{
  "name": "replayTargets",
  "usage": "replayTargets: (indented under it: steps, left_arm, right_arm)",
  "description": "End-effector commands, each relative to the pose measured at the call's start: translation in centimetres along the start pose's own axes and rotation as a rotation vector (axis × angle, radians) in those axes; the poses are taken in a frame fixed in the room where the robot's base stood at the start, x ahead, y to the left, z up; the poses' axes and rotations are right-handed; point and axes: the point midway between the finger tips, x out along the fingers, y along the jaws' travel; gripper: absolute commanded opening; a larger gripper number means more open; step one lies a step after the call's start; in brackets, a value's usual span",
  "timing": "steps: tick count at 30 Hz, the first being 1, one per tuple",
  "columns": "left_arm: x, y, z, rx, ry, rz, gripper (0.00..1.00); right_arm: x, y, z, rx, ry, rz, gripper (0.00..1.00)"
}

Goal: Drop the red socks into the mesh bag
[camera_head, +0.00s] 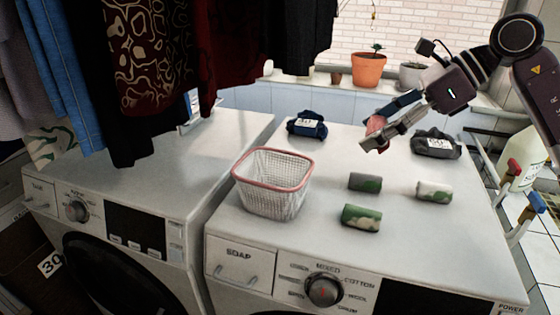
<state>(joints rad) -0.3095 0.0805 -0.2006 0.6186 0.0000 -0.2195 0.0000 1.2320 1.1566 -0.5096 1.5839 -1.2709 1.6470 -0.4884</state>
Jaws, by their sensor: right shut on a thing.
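My right gripper (372,138) comes in from the upper right and is shut on a reddish-pink rolled bundle (376,124), which looks like the red socks. The bundle is partly hidden by the fingers and appears held above the washing machine top. The mesh bag (274,198) is a white mesh basket shape with a pink-red rim, open at the top. It stands on the right machine near its left edge, left of and nearer than my right gripper. I see nothing inside it. My left gripper is not in view.
Three green camouflage rolls (361,217) lie right of the mesh bag. A dark blue bundle (306,126) and a dark grey bundle (435,144) lie farther back, both labelled. Clothes (160,60) hang above the left machine. Potted plants (368,70) stand on the sill.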

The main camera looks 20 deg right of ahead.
Motion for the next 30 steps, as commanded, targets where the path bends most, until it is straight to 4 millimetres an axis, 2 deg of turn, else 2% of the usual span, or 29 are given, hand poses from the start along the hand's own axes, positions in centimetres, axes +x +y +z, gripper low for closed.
replayTargets:
  steps: [1,3,6,10,16,20,24,30]
  left_arm:
    - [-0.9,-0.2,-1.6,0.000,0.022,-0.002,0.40]
    - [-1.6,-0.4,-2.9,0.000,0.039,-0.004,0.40]
    - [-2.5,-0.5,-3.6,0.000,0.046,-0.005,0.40]
    - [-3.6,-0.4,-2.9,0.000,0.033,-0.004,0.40]
    - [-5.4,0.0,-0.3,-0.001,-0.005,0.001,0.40]
    - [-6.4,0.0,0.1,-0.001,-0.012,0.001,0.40]
    - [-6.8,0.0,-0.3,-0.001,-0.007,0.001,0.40]
    - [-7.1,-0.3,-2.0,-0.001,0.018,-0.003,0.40]
  right_arm:
    - [0.7,0.1,1.5,-0.006,-0.001,0.006,0.33]
    - [2.1,-0.1,2.9,-0.006,-0.001,0.006,0.33]
    - [4.0,-0.3,4.8,-0.005,-0.001,0.006,0.33]
    - [6.4,-0.6,7.3,-0.006,-0.001,0.006,0.33]
    - [9.9,-1.1,10.7,-0.003,-0.001,0.004,0.33]
    - [11.9,-1.4,12.6,-0.003,-0.001,0.004,0.33]
    - [13.3,-1.5,10.8,0.001,0.003,0.001,0.33]
    - [14.3,-1.5,9.8,-0.001,0.000,0.001,0.33]
